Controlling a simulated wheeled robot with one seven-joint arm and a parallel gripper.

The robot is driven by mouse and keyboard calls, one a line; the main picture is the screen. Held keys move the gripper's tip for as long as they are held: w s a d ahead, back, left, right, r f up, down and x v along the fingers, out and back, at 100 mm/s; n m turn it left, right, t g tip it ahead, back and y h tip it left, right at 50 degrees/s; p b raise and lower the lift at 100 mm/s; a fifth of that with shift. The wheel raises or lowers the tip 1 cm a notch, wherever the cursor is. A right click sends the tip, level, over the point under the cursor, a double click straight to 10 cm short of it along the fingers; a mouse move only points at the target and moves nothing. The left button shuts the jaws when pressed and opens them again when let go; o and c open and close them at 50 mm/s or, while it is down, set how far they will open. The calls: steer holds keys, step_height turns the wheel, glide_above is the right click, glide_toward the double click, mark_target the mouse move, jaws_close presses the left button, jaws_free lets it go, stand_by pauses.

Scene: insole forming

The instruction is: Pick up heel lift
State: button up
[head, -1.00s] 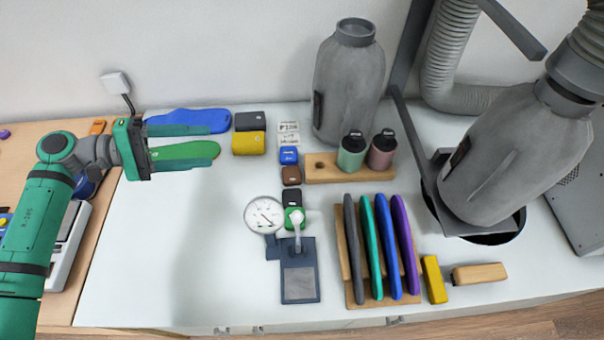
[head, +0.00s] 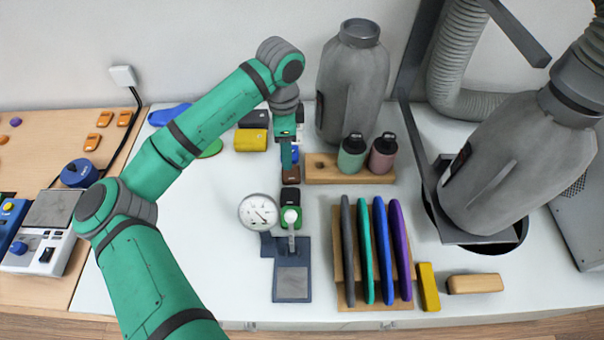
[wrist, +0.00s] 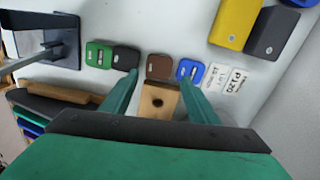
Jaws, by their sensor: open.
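Small heel lifts lie in a row on the white bench: blue (wrist: 190,70), brown (wrist: 159,67), black (wrist: 125,58) and green (wrist: 98,54) in the wrist view. The task does not say which one is meant. My gripper (wrist: 160,80) is open, its two fingers pointing down over the row, with the brown piece between and just beyond the fingertips. In the head view my gripper (head: 287,158) hangs above the brown piece (head: 291,174) and partly hides the blue one (head: 296,154). Nothing is held.
A wooden holder (head: 320,178) with two bottles stands right of the row. A dial gauge (head: 259,212) stands in front, near a rack of coloured insoles (head: 347,290). Yellow (head: 250,142) and dark blocks lie to the left. A grey canister (head: 349,85) stands behind.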

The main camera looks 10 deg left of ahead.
glide_above(288, 173)
step_height(288, 173, down, 4)
steer(key=shift+f, duration=0.2)
step_height(288, 173, down, 5)
steer(key=shift+d+f, duration=0.1)
steer(key=shift+d, duration=0.05)
steer(key=shift+f, duration=0.15)
steer(key=shift+s+a, duration=0.1)
steer(key=shift+a, duration=0.2)
steer(key=shift+d, duration=0.1)
steer(key=c, duration=1)
steer(key=shift+c, duration=0.2)
